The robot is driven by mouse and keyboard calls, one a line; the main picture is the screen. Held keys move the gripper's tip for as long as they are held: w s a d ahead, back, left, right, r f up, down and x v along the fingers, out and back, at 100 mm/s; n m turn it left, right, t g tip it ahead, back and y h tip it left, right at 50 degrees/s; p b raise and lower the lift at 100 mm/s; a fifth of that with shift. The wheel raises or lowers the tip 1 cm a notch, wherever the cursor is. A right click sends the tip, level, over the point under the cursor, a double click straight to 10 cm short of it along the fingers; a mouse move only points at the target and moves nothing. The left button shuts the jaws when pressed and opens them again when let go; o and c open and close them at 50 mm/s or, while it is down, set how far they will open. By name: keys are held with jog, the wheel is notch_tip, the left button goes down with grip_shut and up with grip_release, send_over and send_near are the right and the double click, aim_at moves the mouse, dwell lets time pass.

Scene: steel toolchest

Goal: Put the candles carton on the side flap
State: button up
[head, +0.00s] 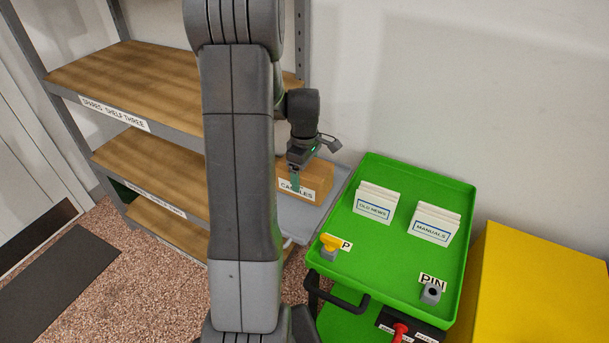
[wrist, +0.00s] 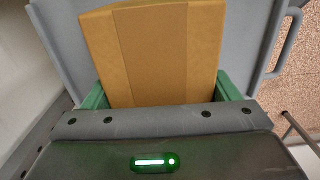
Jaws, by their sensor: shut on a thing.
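The candles carton (head: 319,178) is a brown box with a white label reading CANDLES. It also shows in the wrist view (wrist: 160,50), between the two green fingers. My gripper (head: 295,180) is shut on the carton from above. The side flap (head: 296,214) is a grey panel beside the green cart, under and around the carton in the head view. In the wrist view the grey flap (wrist: 62,30) lies behind the carton. I cannot tell whether the carton's underside touches the flap. My arm hides part of the flap's left side.
The green cart top (head: 400,275) holds white card stacks labelled OLD NEWS (head: 376,203) and MANUALS (head: 434,224), a yellow knob (head: 331,242) and a PIN fitting (head: 431,292). A wooden shelf unit (head: 150,165) stands left, a yellow box (head: 540,290) right. A wall is behind.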

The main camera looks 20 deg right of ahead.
jog(key=shift+f, duration=0.55)
jog(key=shift+f, duration=0.15)
jog(key=o, duration=1.1)
jog(key=shift+o, duration=0.2)
notch_tip(320, 180, up, 12)
jog(key=shift+r+p, duration=0.2)
jog(key=shift+p, duration=0.1)
